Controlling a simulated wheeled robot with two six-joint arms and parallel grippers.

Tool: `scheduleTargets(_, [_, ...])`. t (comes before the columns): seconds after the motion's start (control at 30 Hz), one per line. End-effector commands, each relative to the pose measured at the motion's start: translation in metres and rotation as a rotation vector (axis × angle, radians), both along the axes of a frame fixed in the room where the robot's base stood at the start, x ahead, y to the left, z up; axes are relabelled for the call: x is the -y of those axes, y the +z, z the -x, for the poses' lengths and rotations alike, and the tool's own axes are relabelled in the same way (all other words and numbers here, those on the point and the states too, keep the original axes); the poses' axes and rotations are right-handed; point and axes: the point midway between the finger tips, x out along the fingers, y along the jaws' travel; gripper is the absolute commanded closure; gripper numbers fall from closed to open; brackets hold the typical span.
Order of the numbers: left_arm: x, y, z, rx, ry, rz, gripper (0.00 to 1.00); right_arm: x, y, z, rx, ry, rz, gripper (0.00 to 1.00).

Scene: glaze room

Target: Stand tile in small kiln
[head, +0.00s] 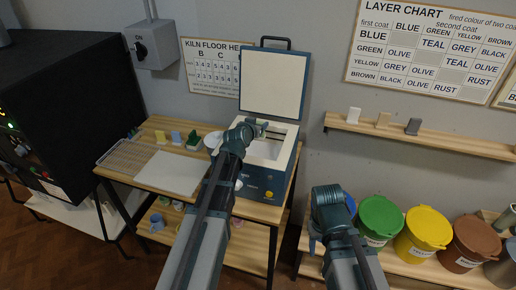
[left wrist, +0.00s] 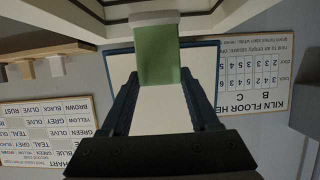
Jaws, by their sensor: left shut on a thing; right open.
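The small kiln (head: 266,190) stands on the table with its lid (head: 271,83) raised and its pale chamber open at the top. My left gripper (head: 258,130) is over the kiln opening. In the left wrist view its two fingers (left wrist: 158,90) are shut on a pale green tile (left wrist: 158,58) with a whitish band at its far end. The tile is near the kiln's rim in that view; I cannot tell whether it touches the kiln. In the head view the tile is mostly hidden by my gripper. My right gripper (head: 316,242) is open and empty, away from the kiln.
Blue, yellow and green pieces (head: 193,141) stand at the table's back, near a white board (head: 172,173) and a wire rack (head: 127,155). A wall shelf (head: 420,137) holds three small tiles. Lidded buckets (head: 380,219) stand at right, close to my right arm.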

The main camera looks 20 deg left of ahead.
Motion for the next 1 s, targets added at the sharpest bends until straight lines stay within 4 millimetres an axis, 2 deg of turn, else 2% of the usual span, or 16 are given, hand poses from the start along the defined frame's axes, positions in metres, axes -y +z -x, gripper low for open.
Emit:
scheduleTargets(0.03, [0.0,-0.016,0.0,0.0,0.0,0.0,1.0,0.0,-0.016,0.0,0.0,0.0,0.0,0.5])
scheduleTargets(0.2, [0.0,-0.042,0.0,0.001,0.0,0.0,1.0,0.0,-0.042,0.0,0.0,-0.001,0.0,0.5])
scheduleTargets(0.53, [0.0,-0.05,0.0,0.0,0.0,0.0,1.0,0.0,-0.05,0.0,0.0,-0.002,0.0,0.5])
scheduleTargets(0.83, [0.0,-0.084,0.0,0.001,0.0,0.0,1.0,0.0,-0.084,0.0,0.0,-0.002,0.0,0.5])
scheduleTargets(1.0, [0.0,-0.082,0.0,0.001,0.0,0.0,1.0,0.0,-0.082,0.0,0.0,-0.002,0.0,0.5])
